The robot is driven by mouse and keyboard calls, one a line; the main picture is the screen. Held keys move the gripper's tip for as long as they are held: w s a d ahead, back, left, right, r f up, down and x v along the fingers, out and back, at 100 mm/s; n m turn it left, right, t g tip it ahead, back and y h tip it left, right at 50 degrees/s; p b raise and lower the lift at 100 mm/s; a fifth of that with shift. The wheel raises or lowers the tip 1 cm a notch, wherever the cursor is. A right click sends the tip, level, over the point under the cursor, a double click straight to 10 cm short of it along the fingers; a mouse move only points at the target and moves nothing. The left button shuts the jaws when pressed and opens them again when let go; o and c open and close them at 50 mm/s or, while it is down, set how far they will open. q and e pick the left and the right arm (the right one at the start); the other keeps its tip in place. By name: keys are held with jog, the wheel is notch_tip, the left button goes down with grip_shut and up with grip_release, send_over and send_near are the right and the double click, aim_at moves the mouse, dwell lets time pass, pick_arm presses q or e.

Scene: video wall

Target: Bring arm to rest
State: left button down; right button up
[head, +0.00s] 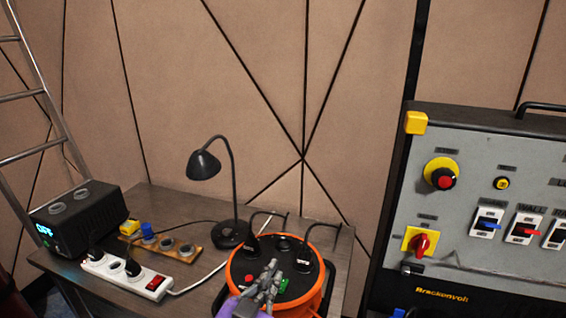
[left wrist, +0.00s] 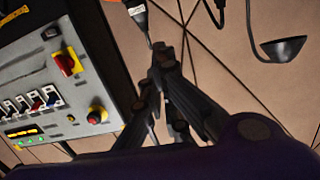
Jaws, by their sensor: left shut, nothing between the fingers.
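My left gripper (head: 270,274) shows at the bottom middle of the head view, in front of the top of an orange cable reel (head: 325,289). It is shut and empty. It also shows in the left wrist view (left wrist: 158,52), with its fingers together. I cannot tell whether it touches the reel. Black plugs (head: 304,258) sit in the reel's top. My right gripper is not in either view.
A control panel (head: 455,210) with switches and knobs stands at the right. A black lamp (head: 230,230), a white power strip (head: 150,284) and a black box (head: 80,218) are on the table (head: 160,200). A ladder (head: 30,95) leans at the left.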

pick_arm(q)
jog(key=s+a+f+n+g+y+p, duration=0.15)
jog(key=s+a+f, duration=0.3)
jog(key=f, duration=0.45)
jog(key=s+a+f+g+y, duration=0.1)
jog(key=s+a+f+g, duration=0.1)
jog(key=s+a+f, duration=0.35)
jog(key=s+a+f+n+g+y+p, duration=0.1)
jog(key=s+a+f+g+y, duration=0.15)
jog(key=s+f, duration=0.6)
jog(key=s+a+f+n+g, duration=0.1)
jog(key=s+a+f, duration=0.3)
jog(key=s+f, duration=0.4)
jog(key=s+n, duration=0.1)
jog(key=s, duration=0.1)
jog(key=shift+s+a+f, duration=0.15)
jog(key=shift+s+f, duration=0.1)
jog(key=shift+s, duration=0.05)
